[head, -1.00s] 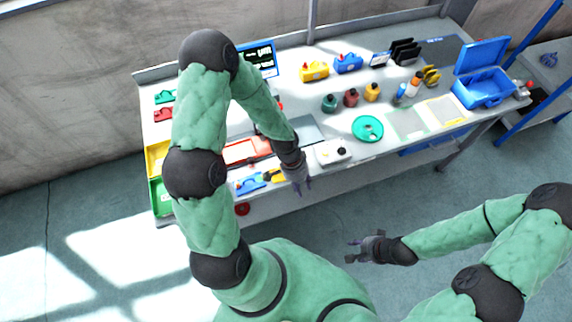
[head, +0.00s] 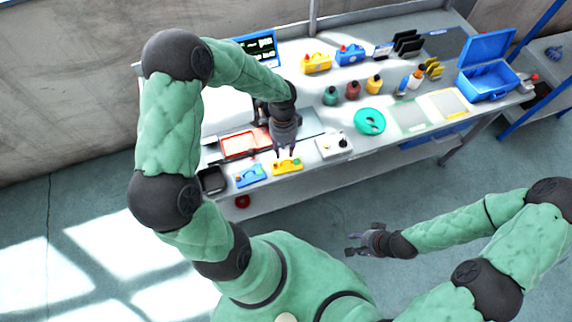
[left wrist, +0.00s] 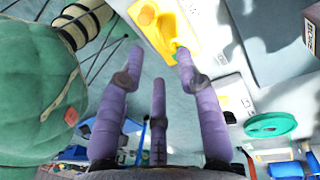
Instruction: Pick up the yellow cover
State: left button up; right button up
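A yellow cover (head: 288,167) lies near the table's front edge, beside a blue cover (head: 251,175). My left gripper (head: 285,153) is just above and behind it in the head view, pointing down, and partly overlaps it. In the left wrist view the yellow cover (left wrist: 172,27) shows at the top, beyond the spread purple fingers of the left gripper (left wrist: 159,58). These fingers are open with nothing between them. A second yellow cover (head: 316,63) stands at the back of the table. My right gripper (head: 352,244) is open and empty in front of the table.
A white block with knobs (head: 334,145) lies right of the front yellow cover. A red tray (head: 240,146) and a black tray (head: 212,180) are to the left. A green disc (head: 370,121), several small bottles and an open blue toolbox (head: 487,78) are further right.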

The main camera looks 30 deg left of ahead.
aim_at(284, 158)
pick_arm(q)
jog(key=shift+s+d+f+b, duration=0.15)
jog(key=shift+f+b, duration=0.2)
jog(key=shift+f, duration=1.15)
jog(key=shift+s+f+b, duration=0.1)
jog(key=shift+f+b, duration=0.25)
jog(key=shift+f, duration=1.1)
jog(key=shift+r, duration=0.1)
grip_shut()
